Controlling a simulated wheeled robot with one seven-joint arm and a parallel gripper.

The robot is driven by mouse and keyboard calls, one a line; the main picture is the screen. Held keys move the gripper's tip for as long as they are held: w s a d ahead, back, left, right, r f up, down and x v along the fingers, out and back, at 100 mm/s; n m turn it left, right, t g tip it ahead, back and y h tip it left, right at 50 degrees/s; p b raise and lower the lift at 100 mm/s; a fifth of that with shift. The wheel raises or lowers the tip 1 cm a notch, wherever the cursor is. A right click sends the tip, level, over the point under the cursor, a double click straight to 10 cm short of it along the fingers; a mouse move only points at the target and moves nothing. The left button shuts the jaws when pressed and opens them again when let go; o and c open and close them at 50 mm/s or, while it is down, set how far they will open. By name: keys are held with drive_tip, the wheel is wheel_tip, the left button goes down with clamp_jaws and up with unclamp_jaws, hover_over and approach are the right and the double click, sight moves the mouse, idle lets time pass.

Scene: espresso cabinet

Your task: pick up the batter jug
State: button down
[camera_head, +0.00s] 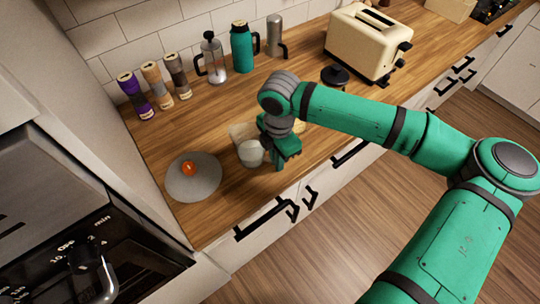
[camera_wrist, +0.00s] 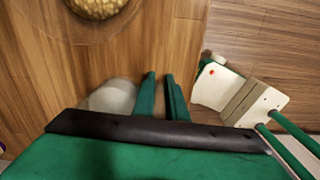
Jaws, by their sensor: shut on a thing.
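The batter jug (camera_head: 251,154) is a pale whitish vessel standing near the front edge of the wooden counter, just left of my gripper. My gripper (camera_head: 284,152) reaches down over the counter edge at the jug's right side. In the wrist view the jug (camera_wrist: 112,97) shows as a pale shape left of my fingers, partly hidden by my gripper's body. The two green fingers (camera_wrist: 163,92) are close together with a narrow gap, shut on the jug at its near side. The part between them, likely the handle, is hidden.
A grey plate (camera_head: 194,182) with an orange-red round thing (camera_head: 189,168) lies to the left. A clear bowl (camera_wrist: 65,25) with yellowish contents sits close beyond the jug. A french press (camera_head: 213,60), teal flask (camera_head: 242,48) and cream toaster (camera_head: 366,42) stand behind.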

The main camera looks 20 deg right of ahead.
drive_tip(key=shift+r, duration=0.1)
drive_tip(key=shift+r, duration=0.95)
drive_tip(key=s+d+r, duration=0.3)
drive_tip(key=s+r, duration=0.7)
drive_tip(key=s, duration=0.3)
drive_tip(key=shift+r, duration=0.35)
